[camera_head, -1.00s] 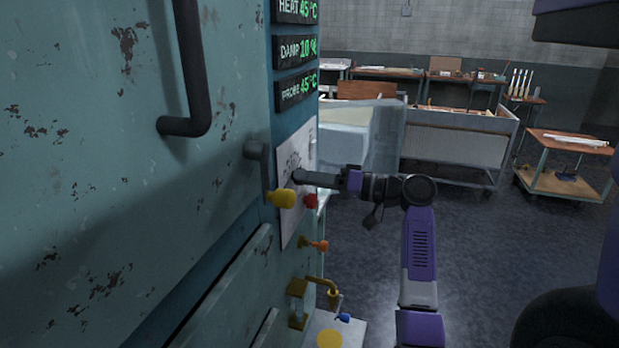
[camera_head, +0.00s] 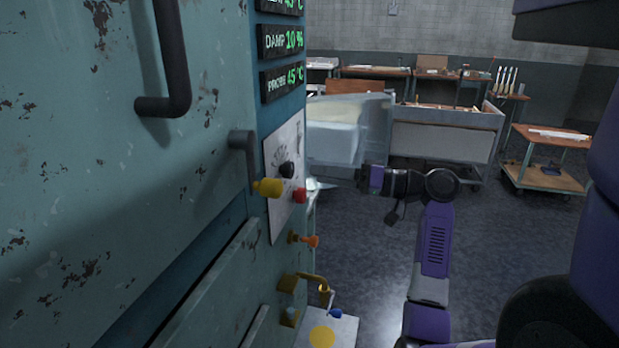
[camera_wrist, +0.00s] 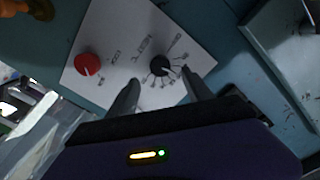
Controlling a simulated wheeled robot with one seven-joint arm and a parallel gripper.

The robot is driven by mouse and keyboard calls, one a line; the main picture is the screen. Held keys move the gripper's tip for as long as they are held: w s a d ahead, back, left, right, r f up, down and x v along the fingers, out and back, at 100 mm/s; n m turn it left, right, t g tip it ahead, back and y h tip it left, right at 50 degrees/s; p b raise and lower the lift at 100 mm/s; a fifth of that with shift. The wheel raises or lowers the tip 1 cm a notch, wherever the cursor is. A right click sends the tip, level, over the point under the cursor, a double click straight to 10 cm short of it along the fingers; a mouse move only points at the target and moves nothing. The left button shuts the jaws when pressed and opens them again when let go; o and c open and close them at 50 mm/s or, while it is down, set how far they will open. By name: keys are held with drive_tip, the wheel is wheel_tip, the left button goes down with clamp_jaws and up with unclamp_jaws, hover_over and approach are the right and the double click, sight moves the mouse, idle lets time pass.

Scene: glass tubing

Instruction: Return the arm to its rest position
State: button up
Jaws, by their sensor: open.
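My gripper (camera_head: 345,180) is open and empty to the right of the teal cabinet (camera_head: 110,170), in front of its side panel. Its fingers are hard to make out in the head view. In the wrist view, my gripper (camera_wrist: 158,88) points at a white control plate (camera_wrist: 150,50). A black dial knob (camera_wrist: 160,66) lies just beyond and between the fingertips, with a gap. A red knob (camera_wrist: 88,64) is to its left. In the head view, the black knob (camera_head: 286,170) and red knob (camera_head: 299,195) are clear of my gripper.
A yellow-knobbed lever (camera_head: 268,187), an orange knob (camera_head: 311,241) and a brass tap (camera_head: 310,278) stick out from the cabinet. A grey bin (camera_head: 440,140), benches and a wooden cart (camera_head: 545,180) stand behind. Open floor lies to the right of my arm.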

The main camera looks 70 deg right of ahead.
drive_tip(key=shift+s, duration=0.55)
